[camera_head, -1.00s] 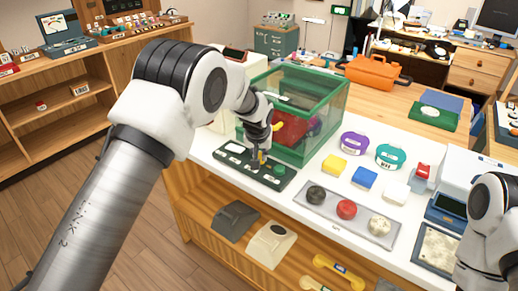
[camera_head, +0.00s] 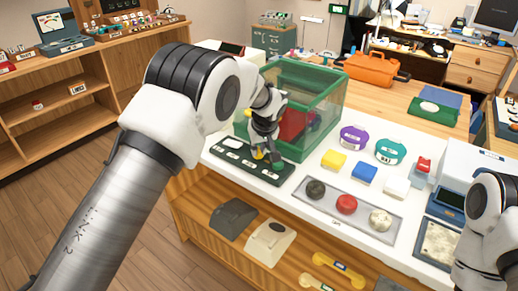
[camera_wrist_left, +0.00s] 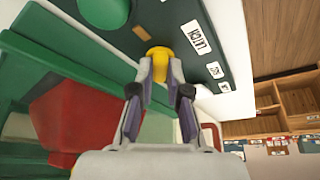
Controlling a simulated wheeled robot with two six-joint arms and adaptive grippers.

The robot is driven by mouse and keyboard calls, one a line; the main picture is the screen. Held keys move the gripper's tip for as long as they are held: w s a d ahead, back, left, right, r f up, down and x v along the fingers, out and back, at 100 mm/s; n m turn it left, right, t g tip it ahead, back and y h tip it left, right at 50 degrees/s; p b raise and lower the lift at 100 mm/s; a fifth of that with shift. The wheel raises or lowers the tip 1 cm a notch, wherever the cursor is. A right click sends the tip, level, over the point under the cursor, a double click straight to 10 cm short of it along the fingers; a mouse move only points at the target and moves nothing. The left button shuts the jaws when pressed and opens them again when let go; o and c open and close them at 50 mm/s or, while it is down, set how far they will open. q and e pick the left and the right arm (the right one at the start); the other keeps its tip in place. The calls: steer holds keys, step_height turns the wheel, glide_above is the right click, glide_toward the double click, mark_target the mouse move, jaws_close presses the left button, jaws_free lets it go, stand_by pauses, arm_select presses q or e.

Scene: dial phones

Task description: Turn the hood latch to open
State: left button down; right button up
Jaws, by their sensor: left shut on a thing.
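The clear hood (camera_head: 318,92) with green edges stands on the white counter, with a red object inside. A dark control panel (camera_head: 226,161) lies in front of it with white labels. My left gripper (camera_head: 265,157) points down at the panel's right part. In the left wrist view, its fingertips (camera_wrist_left: 160,62) are shut on a small yellow knob (camera_wrist_left: 158,50), which I take to be the hood latch. A label beside it seems to read LATCH. A green round knob (camera_wrist_left: 104,10) sits close by. The hood's green edge and red object fill the wrist view's left. My right gripper is out of view.
Purple (camera_head: 353,137) and teal (camera_head: 390,151) round items and small coloured blocks stand right of the hood. A grey tray (camera_head: 333,222) with three round pieces lies at the counter's front. An orange case (camera_head: 372,70) sits behind. My right arm is at lower right.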

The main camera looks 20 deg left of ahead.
arm_select(q)
steer(key=c, duration=1.1)
jaws_free()
steer(key=shift+w, duration=0.1)
steer(key=shift+c, duration=0.2)
steer(key=v, duration=1.2)
steer(key=shift+a, duration=0.1)
